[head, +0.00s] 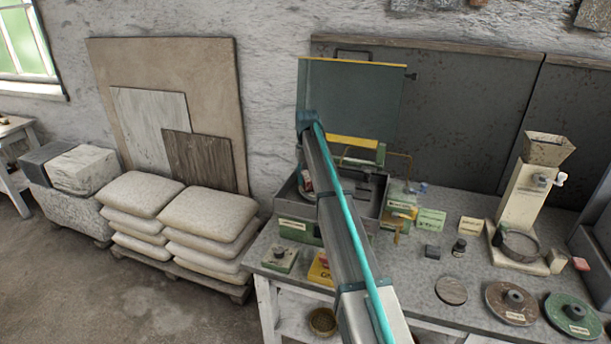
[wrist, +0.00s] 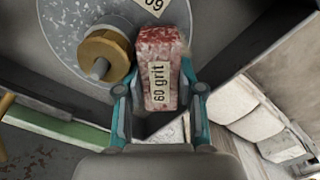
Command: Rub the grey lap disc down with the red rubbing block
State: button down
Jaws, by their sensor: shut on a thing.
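The tray's dark walls (wrist: 245,85) stand close around the gripper. A raised green cover (head: 360,100) is behind the machine. Loose discs, including a brown one (head: 511,303) and a green one (head: 572,317), lie at the bench front, right of small boxes and bottles.

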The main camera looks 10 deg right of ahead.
aim_at(304, 171)
jog(key=shift+s, duration=0.85)
jog(key=shift+w+d, duration=0.2)
jog(key=shift+w, duration=1.05)
jog(key=shift+w+a+p, duration=0.15)
jog(key=shift+w+a, duration=0.1)
jog(key=shift+w, duration=0.3)
jog(key=shift+w+a+p, duration=0.15)
jog(key=shift+w+a, duration=0.05)
jog(key=shift+w, duration=0.35)
jog(key=shift+s, duration=0.1)
jog(key=shift+s+d+r+p, duration=0.1)
jog(key=shift+s+r+p, duration=0.1)
jog(key=shift+s+r, duration=0.3)
jog(key=shift+s+d+r+p, duration=0.1)
jog(key=shift+s+r+p, duration=0.15)
jog(key=shift+s, duration=0.3)
jog(key=shift+r+p, duration=0.5)
jog(key=shift+r, duration=0.75)
